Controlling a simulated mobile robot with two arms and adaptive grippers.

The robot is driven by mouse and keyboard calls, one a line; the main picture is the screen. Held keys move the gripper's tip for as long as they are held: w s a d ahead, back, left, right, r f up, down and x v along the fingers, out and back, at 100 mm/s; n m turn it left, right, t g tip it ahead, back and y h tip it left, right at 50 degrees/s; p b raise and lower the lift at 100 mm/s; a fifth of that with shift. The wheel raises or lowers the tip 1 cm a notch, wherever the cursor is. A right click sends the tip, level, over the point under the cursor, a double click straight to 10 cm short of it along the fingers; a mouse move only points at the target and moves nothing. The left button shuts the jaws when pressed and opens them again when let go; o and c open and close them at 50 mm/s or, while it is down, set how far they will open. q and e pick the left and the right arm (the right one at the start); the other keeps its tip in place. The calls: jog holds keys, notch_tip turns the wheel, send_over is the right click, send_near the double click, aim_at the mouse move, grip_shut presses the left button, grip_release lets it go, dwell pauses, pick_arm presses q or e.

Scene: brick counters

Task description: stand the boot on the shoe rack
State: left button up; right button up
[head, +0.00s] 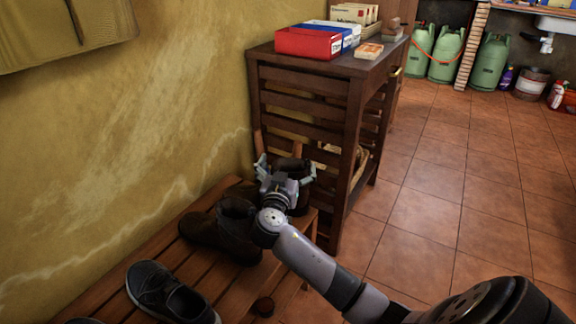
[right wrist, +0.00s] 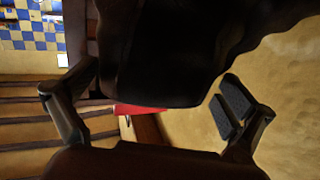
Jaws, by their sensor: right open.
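The shoe rack (head: 158,245) is a low wooden slatted bench along the yellow wall. A dark boot (head: 232,222) stands on it, partly behind my right wrist. A second dark boot (head: 297,202) shows behind my right gripper (head: 287,168) at the rack's far end; what it rests on is hidden. My right gripper is open, its fingers spread on either side of this farther boot's top. In the right wrist view, a large dark form (right wrist: 180,55), likely this boot, fills the space beyond the open fingers (right wrist: 158,98). I cannot tell whether they touch it. My left gripper is out of view.
A dark low shoe (head: 160,290) lies nearer on the rack. A tall dark wooden cabinet (head: 305,110) stands close behind the gripper, with a red box (head: 308,43) on top. Green gas bottles (head: 446,53) stand at the back. The tiled floor (head: 440,190) at right is clear.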

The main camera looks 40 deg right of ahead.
jog(key=shift+f, duration=0.1)
notch_tip(320, 180, up, 10)
dwell(0.5)
